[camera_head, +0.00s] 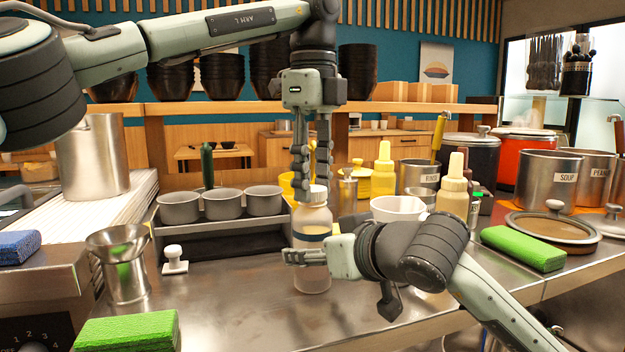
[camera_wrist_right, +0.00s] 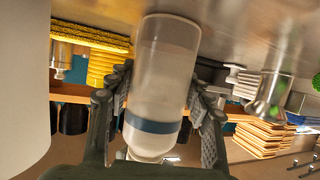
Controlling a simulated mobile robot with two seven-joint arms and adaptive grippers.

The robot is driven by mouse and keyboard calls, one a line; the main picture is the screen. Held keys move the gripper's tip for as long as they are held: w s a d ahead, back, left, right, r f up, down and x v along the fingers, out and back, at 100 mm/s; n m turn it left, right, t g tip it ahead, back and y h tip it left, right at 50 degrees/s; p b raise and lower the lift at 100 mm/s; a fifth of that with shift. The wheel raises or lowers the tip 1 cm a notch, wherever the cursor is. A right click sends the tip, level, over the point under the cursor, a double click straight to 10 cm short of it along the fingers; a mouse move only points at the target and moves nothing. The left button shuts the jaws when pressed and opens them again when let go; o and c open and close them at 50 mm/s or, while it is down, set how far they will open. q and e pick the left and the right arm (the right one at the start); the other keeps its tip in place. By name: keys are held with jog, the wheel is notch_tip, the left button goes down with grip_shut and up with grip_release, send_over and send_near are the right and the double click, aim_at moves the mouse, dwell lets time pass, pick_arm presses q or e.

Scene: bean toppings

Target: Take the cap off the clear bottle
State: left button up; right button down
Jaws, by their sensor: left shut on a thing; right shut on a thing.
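The clear bottle (camera_head: 313,225) stands upright on the steel counter, with a dark blue band around it and pale contents. Its white cap (camera_head: 313,193) is at the top, partly hidden by my left gripper. My left gripper (camera_head: 311,187) points straight down and is shut on the cap. My right gripper (camera_head: 305,257) reaches in from the right and is shut on the bottle's body below the band. In the right wrist view the bottle (camera_wrist_right: 165,80) appears upside down between the two fingers of the right gripper (camera_wrist_right: 160,100). I cannot tell whether the cap is loose.
Grey bowls (camera_head: 222,204) sit in a rack to the left, with a metal jigger-like cup (camera_head: 124,265) in front. Yellow squeeze bottles (camera_head: 453,190) and a white bowl (camera_head: 398,208) stand close behind and right. A green sponge (camera_head: 522,248) lies at right. The front middle counter is clear.

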aim_at(313, 188)
pick_arm(q)
jog(key=n, duration=0.5)
jog(key=shift+n, duration=0.4)
jog(key=shift+r, duration=0.25)
jog(key=shift+r, duration=0.9)
jog(key=shift+r, duration=2)
pick_arm(e)
jog(key=c, duration=0.6)
grip_release()
jog(key=shift+s, duration=0.1)
